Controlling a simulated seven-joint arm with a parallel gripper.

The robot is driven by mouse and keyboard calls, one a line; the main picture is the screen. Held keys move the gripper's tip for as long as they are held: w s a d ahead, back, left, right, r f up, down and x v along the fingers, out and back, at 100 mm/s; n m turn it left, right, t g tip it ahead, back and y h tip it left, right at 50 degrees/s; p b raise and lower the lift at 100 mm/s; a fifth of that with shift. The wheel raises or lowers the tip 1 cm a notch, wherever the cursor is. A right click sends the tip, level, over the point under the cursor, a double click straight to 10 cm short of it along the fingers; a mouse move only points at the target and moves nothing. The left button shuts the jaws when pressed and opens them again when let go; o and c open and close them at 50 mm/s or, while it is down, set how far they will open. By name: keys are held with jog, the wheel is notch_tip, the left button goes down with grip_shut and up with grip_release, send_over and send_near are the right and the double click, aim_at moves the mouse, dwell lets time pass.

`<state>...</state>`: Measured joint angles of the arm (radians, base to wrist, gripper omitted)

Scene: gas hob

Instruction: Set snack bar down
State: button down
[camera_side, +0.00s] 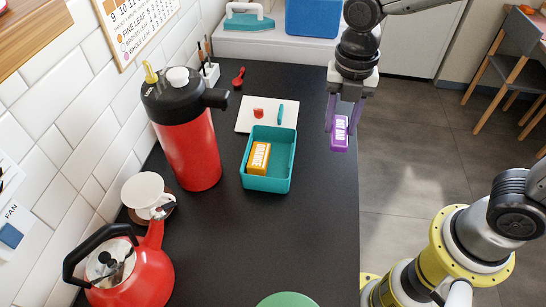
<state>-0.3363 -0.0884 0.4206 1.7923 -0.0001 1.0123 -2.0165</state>
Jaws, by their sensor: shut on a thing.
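The snack bar (340,134) is a small purple box with white lettering. My gripper (341,122) comes down from above at the right edge of the counter, with its purple fingers shut on the snack bar. The bar looks upright and appears held off the surface, near or past the counter's right edge; its exact height I cannot tell. A teal open bin (291,165) stands to the left of my gripper, with an orange lettered box (259,158) inside. The rest of the bin floor shows empty.
The dark counter (240,235) is clear in front of the bin. A white board (254,115) lies behind the bin. A green round thing (287,299) is at the front.

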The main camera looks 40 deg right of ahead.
jog(key=shift+w+a+f, duration=0.75)
jog(key=shift+w+f, duration=1.35)
jog(key=shift+f, duration=0.05)
jog(key=shift+w+a+f, duration=0.8)
jog(key=shift+w+f, duration=1.35)
jog(key=shift+f, duration=0.05)
jog(key=shift+w+a+f, duration=0.75)
jog(key=shift+w+f, duration=1.35)
jog(key=shift+f, duration=0.05)
jog(key=shift+f, duration=0.3)
jog(key=shift+f, duration=0.3)
jog(key=shift+c, duration=2.4)
grip_release()
